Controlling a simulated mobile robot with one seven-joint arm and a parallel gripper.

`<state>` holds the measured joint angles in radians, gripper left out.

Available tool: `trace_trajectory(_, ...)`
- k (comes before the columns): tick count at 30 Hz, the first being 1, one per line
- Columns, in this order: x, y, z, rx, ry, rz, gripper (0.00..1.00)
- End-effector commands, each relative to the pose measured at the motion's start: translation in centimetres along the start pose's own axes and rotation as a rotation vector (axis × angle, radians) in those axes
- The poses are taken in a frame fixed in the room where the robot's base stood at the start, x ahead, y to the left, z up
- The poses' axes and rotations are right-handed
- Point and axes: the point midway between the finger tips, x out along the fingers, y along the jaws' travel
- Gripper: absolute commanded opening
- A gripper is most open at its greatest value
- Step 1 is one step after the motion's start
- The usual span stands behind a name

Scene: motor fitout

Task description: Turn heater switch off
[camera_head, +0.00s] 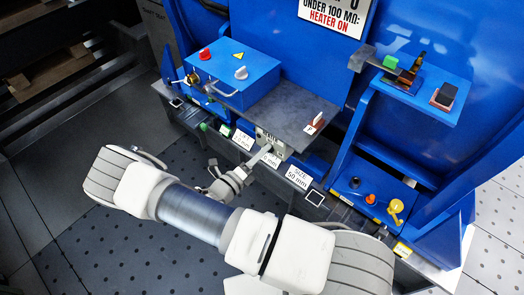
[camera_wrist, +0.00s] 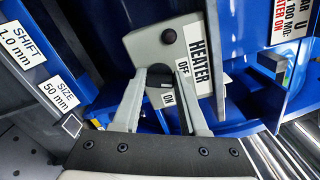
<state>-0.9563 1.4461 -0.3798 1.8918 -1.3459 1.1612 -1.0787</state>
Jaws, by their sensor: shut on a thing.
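The heater switch box (camera_wrist: 165,45) is a grey box with a HEATER label (camera_wrist: 200,55) and small OFF and ON labels. My gripper (camera_wrist: 170,76) reaches up to its face in the wrist view, one finger on each side of the dark switch (camera_wrist: 160,92). The fingers are shut on the switch and hide part of it, so I cannot tell which label it points to. In the head view the box (camera_head: 271,142) sits under the front edge of the grey shelf, with my gripper (camera_head: 262,155) at its front.
A blue box (camera_head: 232,75) with a red knob, a grey knob and a handle stands behind left. A red-and-white part (camera_head: 314,123) lies on the grey shelf (camera_head: 280,110). A lower blue panel (camera_head: 372,190) with several coloured knobs is to the right. The floor in front is clear.

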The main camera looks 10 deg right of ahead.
Motion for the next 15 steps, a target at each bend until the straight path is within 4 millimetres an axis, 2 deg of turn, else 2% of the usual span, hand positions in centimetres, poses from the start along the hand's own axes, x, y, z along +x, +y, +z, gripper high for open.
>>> trace_trajectory(6, -0.05, 0.09, -0.05, -0.181, 0.001, 0.002, 0.0)
trace_trajectory(15, -0.09, 0.19, -0.08, -0.351, 0.0, 0.002, 0.0)
